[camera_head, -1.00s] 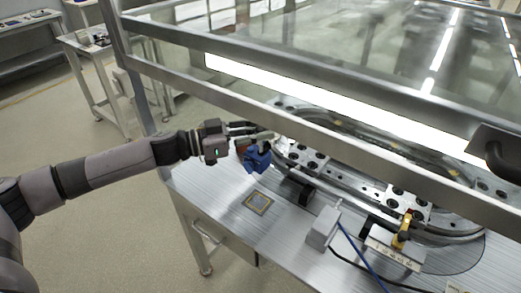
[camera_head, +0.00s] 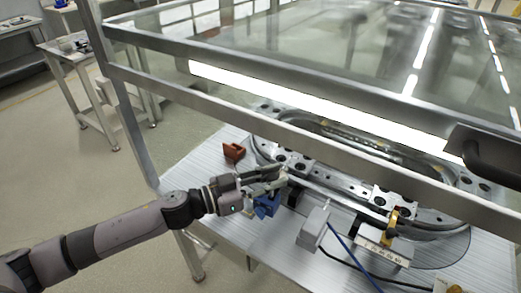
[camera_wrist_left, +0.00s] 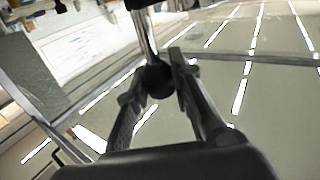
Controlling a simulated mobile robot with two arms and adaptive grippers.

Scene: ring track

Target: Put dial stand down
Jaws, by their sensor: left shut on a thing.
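My left gripper (camera_head: 280,178) reaches in from the left over the near side of the bench. It is shut on the dial stand, whose blue part (camera_head: 266,206) shows just below the fingers. In the left wrist view a shiny rod with a dark round joint (camera_wrist_left: 158,80) sits between the two fingers (camera_wrist_left: 160,95). The fingers hide much of the stand. I cannot tell whether its base touches the bench top (camera_head: 205,163). My right gripper is not in view.
A red-brown block (camera_head: 233,152) lies behind my left gripper. The metal ring track (camera_head: 330,187) is close on the right. A grey box (camera_head: 313,228) with a blue cable and a yellow-topped device (camera_head: 385,250) stand further right. A metal frame with glass hangs above.

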